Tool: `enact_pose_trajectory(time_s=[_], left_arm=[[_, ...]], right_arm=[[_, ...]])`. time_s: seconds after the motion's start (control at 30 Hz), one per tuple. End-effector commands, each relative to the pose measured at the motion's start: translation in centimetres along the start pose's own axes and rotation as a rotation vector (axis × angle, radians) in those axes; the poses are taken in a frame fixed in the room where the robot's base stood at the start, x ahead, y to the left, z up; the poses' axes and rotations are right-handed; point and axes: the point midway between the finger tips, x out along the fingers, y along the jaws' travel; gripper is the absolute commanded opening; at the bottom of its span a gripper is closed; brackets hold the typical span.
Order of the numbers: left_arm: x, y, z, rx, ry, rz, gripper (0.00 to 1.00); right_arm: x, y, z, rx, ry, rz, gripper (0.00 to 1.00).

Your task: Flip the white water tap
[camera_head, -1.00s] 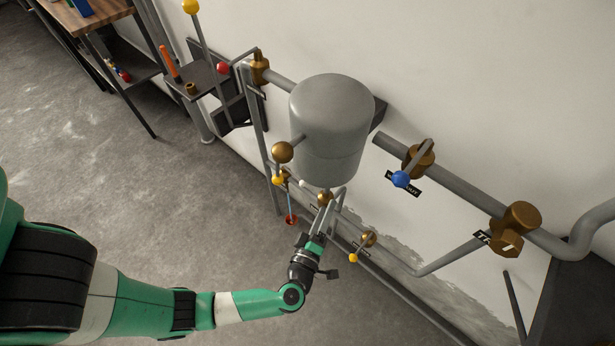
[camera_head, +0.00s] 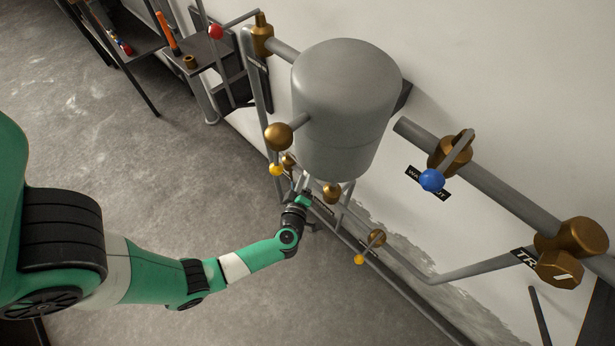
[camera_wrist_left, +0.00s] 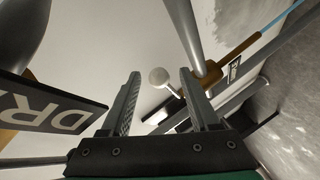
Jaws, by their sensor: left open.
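The white tap's round knob (camera_wrist_left: 158,77) shows in the left wrist view, on a short lever running toward a brass valve body (camera_wrist_left: 206,76). My left gripper (camera_wrist_left: 159,73) is open, with one finger on each side of the knob in the picture. The fingers look empty, and I cannot tell whether the knob is fully between them or just beyond the tips. In the head view my left gripper (camera_head: 304,178) reaches under the grey tank, and I cannot make out the white knob there. My right gripper is not in view.
The grey tank (camera_head: 345,105) hangs above my left gripper. A yellow-knobbed tap (camera_head: 276,169) is left of it, and another yellow knob (camera_head: 359,259) is lower right. A blue-knobbed tap (camera_head: 432,180) is at right. A black label (camera_wrist_left: 50,112) is close on the wrist view's left.

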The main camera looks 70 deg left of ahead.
Motion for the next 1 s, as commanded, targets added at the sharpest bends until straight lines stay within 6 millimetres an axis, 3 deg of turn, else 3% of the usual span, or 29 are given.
enact_pose_trajectory(time_s=[0.13,0.4,0.77,1.0], left_arm=[[1.52,-0.11,0.02,0.0,0.001,0.0,0.62],[1.7,0.05,-0.05,0.001,-0.001,0.0,0.62],[1.67,0.05,-0.04,0.001,0.0,0.001,0.0],[1.67,0.05,-0.04,0.0,0.0,0.001,0.0]], right_arm=[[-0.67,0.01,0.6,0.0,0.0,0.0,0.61],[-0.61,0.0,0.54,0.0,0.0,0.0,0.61],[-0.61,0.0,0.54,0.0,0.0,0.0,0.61],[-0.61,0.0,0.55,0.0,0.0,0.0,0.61]])
